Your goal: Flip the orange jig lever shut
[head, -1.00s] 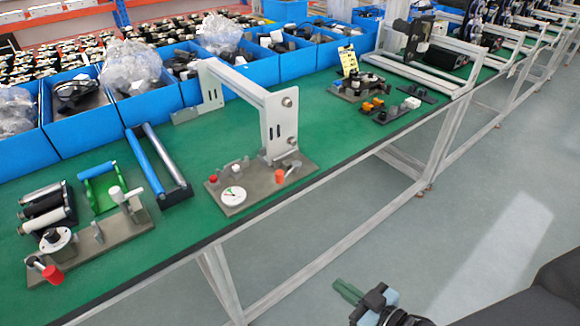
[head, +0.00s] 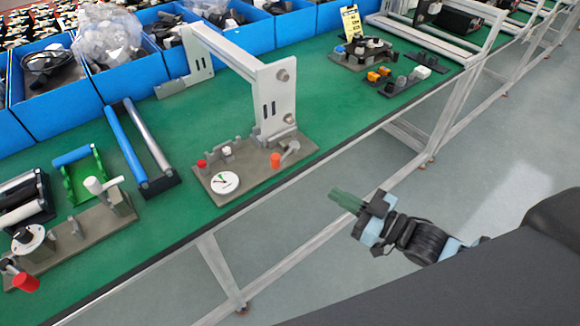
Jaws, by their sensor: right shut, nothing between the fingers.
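A grey-brown jig plate (head: 250,180) lies on the green bench under the upright grey bracket. An orange knob (head: 276,160) stands near its right end, beside a short grey lever arm (head: 290,150). I cannot tell whether the lever is open or shut. The plate also carries a white dial (head: 225,182) and a red knob (head: 201,163). My right gripper (head: 345,200), with green fingers, is shut and empty. It is off the bench's front side, to the right of the jig and apart from it. My left gripper is not in view.
The grey bracket (head: 276,95) rises over the jig. A second jig (head: 75,235) with a red knob (head: 26,282) is at the left, near a blue-and-grey roller frame (head: 140,148). Blue bins (head: 55,108) line the back. Open floor lies before the bench.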

